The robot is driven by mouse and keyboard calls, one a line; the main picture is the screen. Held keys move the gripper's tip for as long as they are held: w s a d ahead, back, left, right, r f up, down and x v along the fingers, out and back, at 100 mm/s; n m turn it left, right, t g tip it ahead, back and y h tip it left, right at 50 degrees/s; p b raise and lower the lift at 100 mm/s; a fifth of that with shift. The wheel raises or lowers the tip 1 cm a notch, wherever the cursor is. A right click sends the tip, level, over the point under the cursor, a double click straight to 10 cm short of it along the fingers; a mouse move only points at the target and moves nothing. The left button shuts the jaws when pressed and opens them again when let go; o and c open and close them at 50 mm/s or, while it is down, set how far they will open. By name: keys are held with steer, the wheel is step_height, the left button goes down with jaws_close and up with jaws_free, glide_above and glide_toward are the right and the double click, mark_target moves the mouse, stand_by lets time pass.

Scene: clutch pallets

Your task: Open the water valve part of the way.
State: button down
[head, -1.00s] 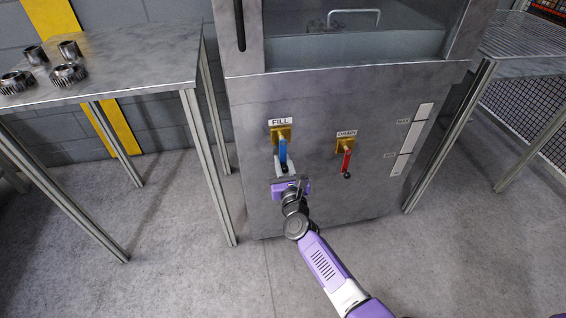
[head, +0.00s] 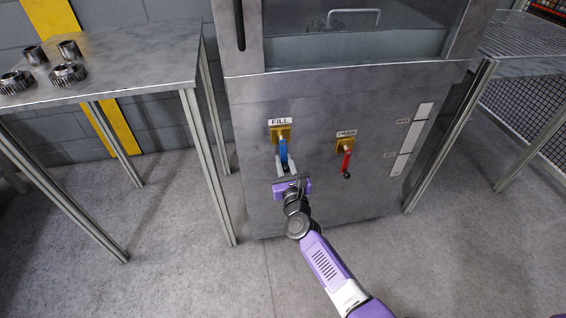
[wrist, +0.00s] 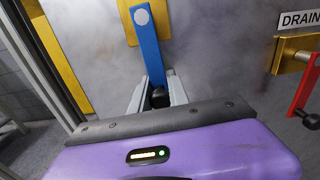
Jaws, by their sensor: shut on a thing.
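The blue valve handle (head: 283,150) hangs straight down from a brass fitting (head: 281,133) under the FILL label on the metal tank's front. In the wrist view the blue handle (wrist: 149,52) runs down to a dark knob at its lower end. My gripper (head: 285,171) reaches up from below. Its two grey fingers (wrist: 157,93) stand on either side of the handle's lower end and are shut on it. The contact is partly hidden low between the fingers. The red handle (head: 347,161) under the DRAIN label also hangs down, to the right; it shows in the wrist view (wrist: 306,88).
A metal table (head: 130,60) with several gears and sleeves stands at the left, its legs near the tank. A level strip (head: 411,138) marked MAX is on the tank's right side. A wire-mesh rack (head: 530,45) stands far right. The floor in front is open.

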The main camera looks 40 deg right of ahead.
mark_target(296, 148)
steer(key=shift+s+d+r+n, duration=0.3)
steer(key=shift+s+d+n, duration=0.25)
steer(key=shift+n, duration=0.6)
steer(key=shift+s+d+r+n, duration=0.3)
steer(key=shift+d+n, duration=0.4)
steer(key=shift+n, duration=0.5)
steer(key=shift+s+d+r+n, duration=0.25)
steer(key=shift+s+d+n, duration=0.3)
steer(key=shift+n, duration=0.6)
steer(key=shift+d, duration=0.1)
steer(key=c, duration=1.3)
jaws_free()
steer(key=shift+w, duration=0.1)
steer(key=shift+p+v, duration=0.9)
steer(key=shift+v, duration=3)
